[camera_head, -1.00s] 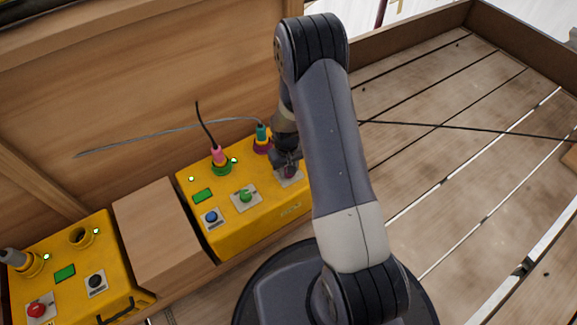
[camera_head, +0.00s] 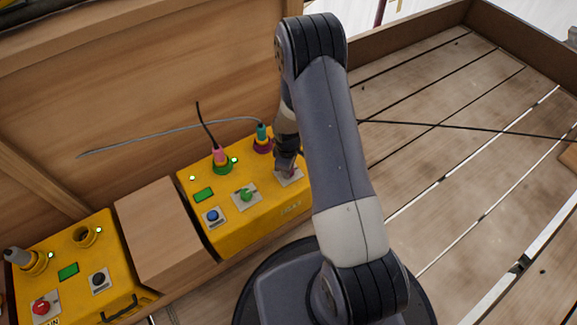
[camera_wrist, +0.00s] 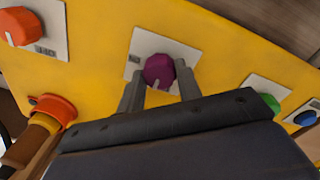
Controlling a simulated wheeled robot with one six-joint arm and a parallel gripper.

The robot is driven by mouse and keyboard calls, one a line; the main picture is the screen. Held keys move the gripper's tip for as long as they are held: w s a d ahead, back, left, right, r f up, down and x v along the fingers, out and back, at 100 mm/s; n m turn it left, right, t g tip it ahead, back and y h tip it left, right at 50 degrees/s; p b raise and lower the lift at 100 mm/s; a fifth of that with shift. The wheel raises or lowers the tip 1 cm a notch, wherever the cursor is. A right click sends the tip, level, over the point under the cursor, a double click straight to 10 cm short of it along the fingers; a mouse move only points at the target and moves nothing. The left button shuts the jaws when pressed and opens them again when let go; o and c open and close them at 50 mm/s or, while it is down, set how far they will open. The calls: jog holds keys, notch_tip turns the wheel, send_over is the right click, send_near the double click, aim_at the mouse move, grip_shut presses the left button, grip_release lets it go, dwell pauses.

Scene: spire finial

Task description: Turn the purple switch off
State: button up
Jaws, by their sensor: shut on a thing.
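The purple switch is a round knob on a white plate on the yellow box (camera_head: 232,232). It shows in the wrist view (camera_wrist: 158,69) between the two fingers, with a pale mark at its lower edge. In the head view my gripper (camera_head: 287,166) points down over this switch at the right part of the box and hides most of it. In the wrist view my gripper (camera_wrist: 160,86) has one finger on each side of the knob and is shut on it.
A green knob (camera_head: 246,194) and blue button (camera_head: 213,215) sit left of the purple switch. Behind are a pink plug (camera_head: 219,154) and a teal plug (camera_head: 262,132) with cables. An orange knob (camera_wrist: 18,26) is nearby. A wooden block (camera_head: 165,230) separates another yellow box (camera_head: 75,285).

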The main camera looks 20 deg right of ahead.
jog(key=shift+n, duration=0.4)
jog(key=o, duration=1)
jog(key=shift+r, duration=0.1)
jog(key=r+p, duration=0.2)
jog(key=r, duration=0.3)
jog(key=r+p, duration=0.1)
jog(key=r, duration=0.4)
jog(key=shift+s+a+r+p, duration=0.2)
jog(key=shift+r+p, duration=0.1)
jog(key=shift+p, duration=0.1)
jog(key=f+b, duration=0.2)
jog(key=f, duration=0.3)
jog(key=f+b, duration=0.1)
jog(key=f, duration=0.4)
jog(key=shift+w+d+f+b, duration=0.2)
jog(key=shift+f+b, duration=0.2)
